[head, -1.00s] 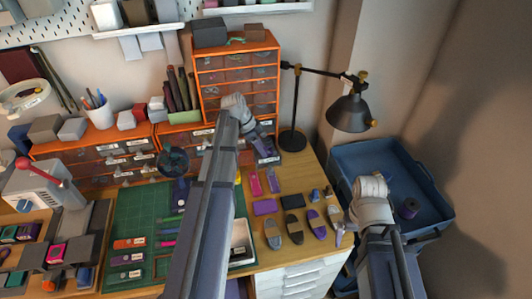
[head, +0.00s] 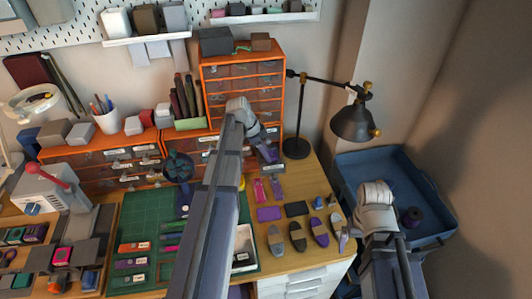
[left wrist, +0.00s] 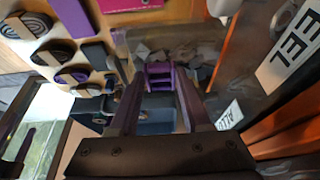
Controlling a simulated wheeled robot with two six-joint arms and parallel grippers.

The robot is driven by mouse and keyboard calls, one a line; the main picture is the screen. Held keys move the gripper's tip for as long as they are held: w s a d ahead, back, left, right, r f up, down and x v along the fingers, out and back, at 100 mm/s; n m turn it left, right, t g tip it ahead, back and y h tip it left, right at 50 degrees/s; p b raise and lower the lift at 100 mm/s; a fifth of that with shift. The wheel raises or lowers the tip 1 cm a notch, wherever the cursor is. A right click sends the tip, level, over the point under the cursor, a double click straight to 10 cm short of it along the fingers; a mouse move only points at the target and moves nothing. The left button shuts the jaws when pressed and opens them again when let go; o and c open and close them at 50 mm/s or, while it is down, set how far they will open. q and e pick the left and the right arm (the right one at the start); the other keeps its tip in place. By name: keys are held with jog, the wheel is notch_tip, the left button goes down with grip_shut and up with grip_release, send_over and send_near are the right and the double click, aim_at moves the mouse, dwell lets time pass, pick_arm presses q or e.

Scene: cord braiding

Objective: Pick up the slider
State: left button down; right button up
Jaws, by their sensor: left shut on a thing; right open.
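My left gripper (head: 268,152) is in front of the orange drawer cabinet, near the back edge of the table. In the left wrist view a small purple slider (left wrist: 160,76) sits between the ends of its fingers (left wrist: 157,100), and the gripper is shut on it. In the head view the slider is too small to make out clearly at the gripper. My right gripper (head: 343,238) is open and empty at the table's right edge, beside several oval pieces.
Several oval pieces (head: 297,236) and a purple rectangle (head: 269,213) lie on the table's right part. A green cutting mat (head: 140,215) lies left of my left arm. The orange drawer cabinet (head: 243,85) and a black lamp (head: 352,122) stand behind. A blue bin (head: 370,165) is at right.

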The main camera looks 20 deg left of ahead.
notch_tip(320, 180, up, 9)
jog(key=p, duration=0.7)
jog(key=shift+f+p, duration=0.2)
jog(key=shift+p, duration=0.2)
